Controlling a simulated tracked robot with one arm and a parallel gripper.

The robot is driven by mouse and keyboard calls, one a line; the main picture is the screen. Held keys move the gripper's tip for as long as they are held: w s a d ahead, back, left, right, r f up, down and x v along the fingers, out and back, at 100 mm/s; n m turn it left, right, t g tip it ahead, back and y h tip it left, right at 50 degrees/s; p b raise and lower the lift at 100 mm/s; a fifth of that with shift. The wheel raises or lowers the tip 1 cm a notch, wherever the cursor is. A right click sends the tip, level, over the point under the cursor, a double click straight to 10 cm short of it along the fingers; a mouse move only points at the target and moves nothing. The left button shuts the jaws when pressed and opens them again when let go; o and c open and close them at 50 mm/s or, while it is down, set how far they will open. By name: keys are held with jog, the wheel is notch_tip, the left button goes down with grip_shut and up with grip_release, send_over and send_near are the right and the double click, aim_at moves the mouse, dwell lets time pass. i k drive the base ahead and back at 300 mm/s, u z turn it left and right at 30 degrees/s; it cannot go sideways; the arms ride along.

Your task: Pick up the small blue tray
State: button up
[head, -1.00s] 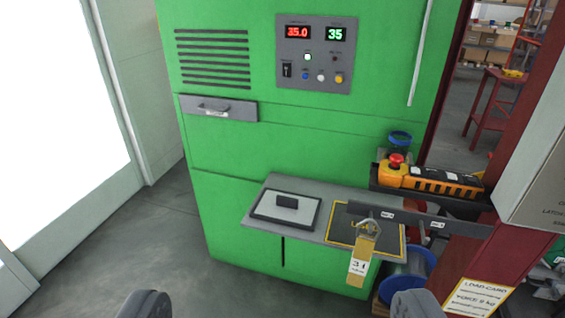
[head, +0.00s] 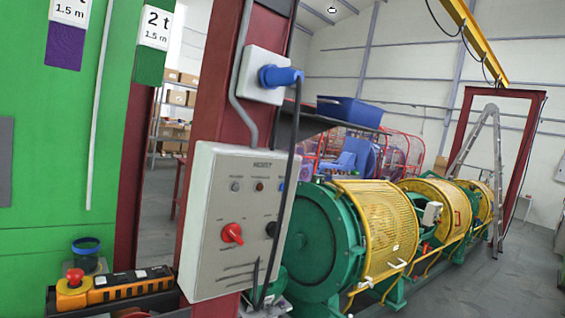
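A small blue tray (head: 350,111) sits on a dark shelf (head: 309,124) right of the red column, in the upper middle of the head view. I see its outer side and rim from a little below, so its inside is hidden. The black cable hanging from the blue plug passes in front of the shelf, left of the tray. My gripper is not in view now, and nothing of it shows near the tray.
A grey hoist box (head: 237,220) is on the red column (head: 211,100), with a blue plug (head: 280,76) above. A yellow pendant (head: 115,287) lies lower left by the green cabinet (head: 50,180). The strander's yellow guards (head: 377,228) and a stepladder (head: 482,150) stand at right.

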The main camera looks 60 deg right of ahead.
aim_at(351, 111)
jog(key=z, duration=1.65)
